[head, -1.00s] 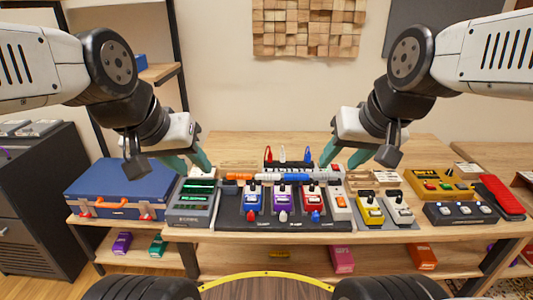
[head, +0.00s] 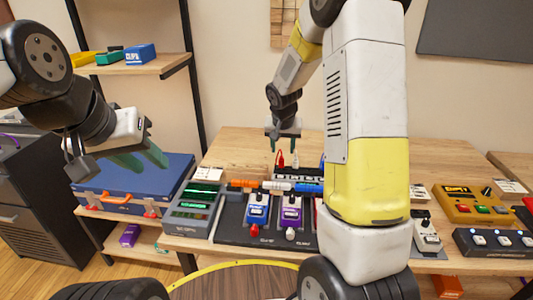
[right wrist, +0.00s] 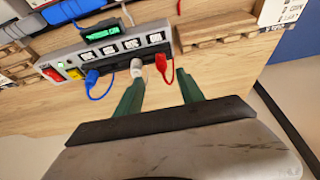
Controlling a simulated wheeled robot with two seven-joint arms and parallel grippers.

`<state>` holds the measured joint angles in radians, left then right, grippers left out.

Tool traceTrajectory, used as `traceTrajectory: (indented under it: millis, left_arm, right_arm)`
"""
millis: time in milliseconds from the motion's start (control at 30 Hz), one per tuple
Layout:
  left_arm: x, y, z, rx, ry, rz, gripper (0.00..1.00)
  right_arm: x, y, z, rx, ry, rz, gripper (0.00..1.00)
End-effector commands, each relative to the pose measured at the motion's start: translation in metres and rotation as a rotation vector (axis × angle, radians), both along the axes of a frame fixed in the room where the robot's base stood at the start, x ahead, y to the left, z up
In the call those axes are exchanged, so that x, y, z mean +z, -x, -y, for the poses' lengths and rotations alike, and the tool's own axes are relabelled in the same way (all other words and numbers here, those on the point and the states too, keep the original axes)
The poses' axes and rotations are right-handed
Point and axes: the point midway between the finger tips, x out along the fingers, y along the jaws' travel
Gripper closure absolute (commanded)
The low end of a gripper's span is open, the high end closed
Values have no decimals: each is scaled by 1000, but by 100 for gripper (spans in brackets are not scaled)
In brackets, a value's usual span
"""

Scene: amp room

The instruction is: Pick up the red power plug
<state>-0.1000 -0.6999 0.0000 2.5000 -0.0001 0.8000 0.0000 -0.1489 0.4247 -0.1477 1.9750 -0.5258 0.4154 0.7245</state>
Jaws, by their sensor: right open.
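The red power plug (head: 281,159) stands at the back of the table, at the rear of the power strip (right wrist: 110,48). In the right wrist view the red plug (right wrist: 161,66) sits in the strip's end socket with its cord hanging loose. My right gripper (head: 282,147) is open just above it. In the right wrist view its green fingers (right wrist: 159,78) are on either side of the red plug, and the left finger is close to the white plug (right wrist: 136,68). A blue plug (right wrist: 91,80) is further left. My left gripper (head: 152,166) is open and empty near the blue case.
The pedalboard (head: 235,233) with blue and purple pedals lies in front of the strip. A blue case (head: 125,185) stands at left. Wooden pallets (right wrist: 215,30) lie beside the strip. My right arm hides the pedalboard's right part. Bare table shows behind the strip.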

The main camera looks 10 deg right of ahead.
Motion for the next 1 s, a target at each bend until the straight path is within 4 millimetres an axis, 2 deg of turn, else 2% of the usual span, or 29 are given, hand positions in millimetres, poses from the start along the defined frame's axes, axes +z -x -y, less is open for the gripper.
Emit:
traceTrajectory:
  millis: [500,600,833,867,1000]
  left_arm:
    - [0,0,0,0,0,0,64]
    - [0,0,0,0,0,0,64]
    - [0,0,0,0,0,0,64]
    - [0,0,0,0,0,0,64]
    - [0,0,0,0,0,0,64]
  right_arm:
    - [-61,-27,4,1,1,-2,55]
    - [-67,-30,4,1,0,-1,55]
    - [-68,-30,4,1,0,0,55]
    - [-68,-31,4,1,0,0,58]
    - [-67,-30,4,1,0,0,86]
